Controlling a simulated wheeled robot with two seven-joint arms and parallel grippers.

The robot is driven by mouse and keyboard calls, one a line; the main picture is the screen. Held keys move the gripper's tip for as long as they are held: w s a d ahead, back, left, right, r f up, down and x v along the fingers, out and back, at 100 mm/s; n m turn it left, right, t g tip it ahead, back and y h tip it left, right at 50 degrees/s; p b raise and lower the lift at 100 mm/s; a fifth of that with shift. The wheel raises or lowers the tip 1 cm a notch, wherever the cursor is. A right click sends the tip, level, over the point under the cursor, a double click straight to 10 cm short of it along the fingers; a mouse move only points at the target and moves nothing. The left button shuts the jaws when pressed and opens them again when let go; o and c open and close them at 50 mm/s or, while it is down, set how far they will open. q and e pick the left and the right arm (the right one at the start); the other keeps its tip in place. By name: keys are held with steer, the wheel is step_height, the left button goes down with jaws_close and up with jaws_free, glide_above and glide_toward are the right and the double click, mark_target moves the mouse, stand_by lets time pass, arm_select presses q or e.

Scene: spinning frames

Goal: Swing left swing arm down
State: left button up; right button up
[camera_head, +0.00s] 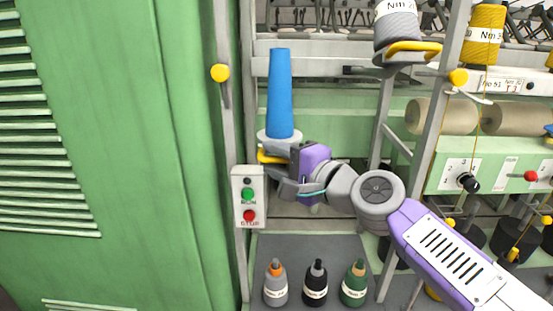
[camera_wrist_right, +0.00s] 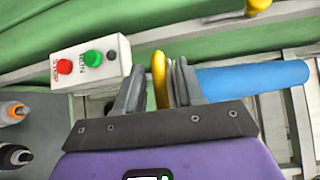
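The left swing arm shows as a yellow bar (camera_head: 270,157) under a pale round base that carries an upright blue cone (camera_head: 280,95). My right gripper (camera_head: 284,172) is at this bar, just above and right of the button box. In the right wrist view the yellow bar (camera_wrist_right: 160,82) stands between the two grey fingers (camera_wrist_right: 158,90). A narrow gap shows on the bar's left side, so the fingers look open around it. The blue cone (camera_wrist_right: 255,79) lies just right of the fingers there. My left gripper is not in view.
A box with green and red buttons (camera_head: 248,197) is close to my right gripper. Three small bottles (camera_head: 315,283) stand on a grey shelf below. Another yellow arm (camera_head: 413,47) with a grey cone (camera_head: 398,30) is at upper right. A green cabinet (camera_head: 130,150) fills the left.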

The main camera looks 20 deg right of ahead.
steer(key=v, duration=0.7)
steer(key=shift+s+d, duration=0.15)
steer(key=shift+s, duration=0.1)
